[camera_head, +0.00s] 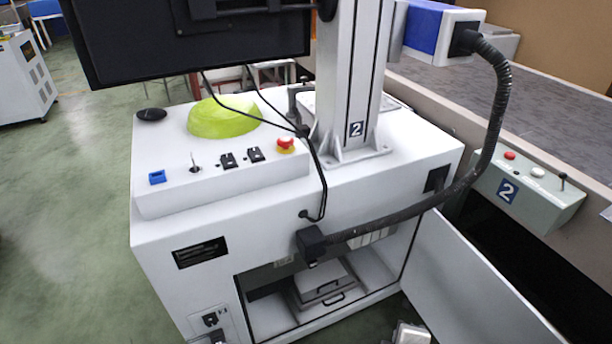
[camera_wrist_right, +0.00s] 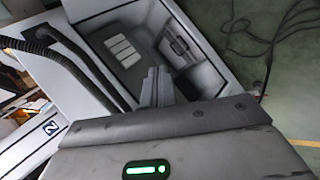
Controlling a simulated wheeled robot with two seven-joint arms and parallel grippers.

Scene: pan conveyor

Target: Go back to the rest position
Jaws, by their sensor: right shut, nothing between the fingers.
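My right gripper (camera_wrist_right: 157,75) is shut and empty in the right wrist view. Its fingers point toward the open compartment (camera_wrist_right: 125,35) of a white cabinet and appear in front of it; I cannot tell the exact gap. In the head view, a small pale piece at the bottom edge (camera_head: 410,334) looks like the tip of my right gripper, in front of the cabinet (camera_head: 200,290) and beside its open door (camera_head: 470,290). My left gripper is not in view.
The cabinet carries a post (camera_head: 350,80), a red button (camera_head: 286,145) and a lime-green cover (camera_head: 222,118). Green floor (camera_head: 75,220) is clear at left.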

